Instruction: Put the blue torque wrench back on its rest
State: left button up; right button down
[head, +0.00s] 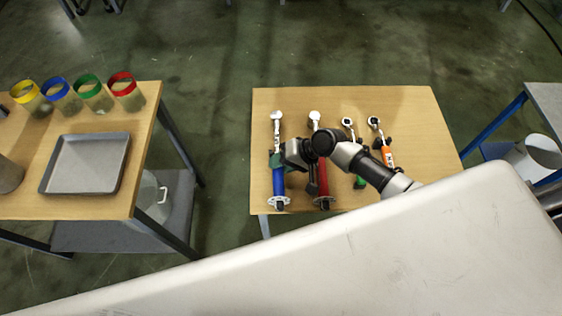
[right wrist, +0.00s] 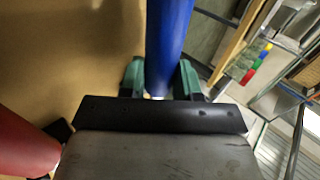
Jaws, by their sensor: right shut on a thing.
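The blue torque wrench (head: 279,183) is at the left edge of the small wooden table, its silver head (head: 277,117) toward the far side and its round collar (head: 277,203) toward me. My right gripper (head: 276,160) is shut around the wrench near the top of its blue handle. In the right wrist view the blue handle (right wrist: 168,40) stands between the two teal fingers (right wrist: 160,82). The wrench's rest cannot be made out; the gripper may hide it. I cannot tell whether the wrench touches the table. My left gripper is not in view.
A red wrench (head: 323,180) lies close to the right, also in the right wrist view (right wrist: 25,150). Green (head: 360,182) and orange (head: 388,157) wrenches lie farther right, partly behind my arm. A second table (head: 110,205) with a grey tray (head: 88,163) stands left across a gap.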

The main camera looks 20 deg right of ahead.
jog(key=shift+f+b, duration=0.35)
jog(key=shift+f, duration=0.1)
jog(key=c, duration=0.7)
grip_release()
jog(key=shift+s+f, duration=0.1)
jog(key=shift+f, duration=0.05)
jog(key=b+v, duration=0.1)
jog(key=v, duration=1)
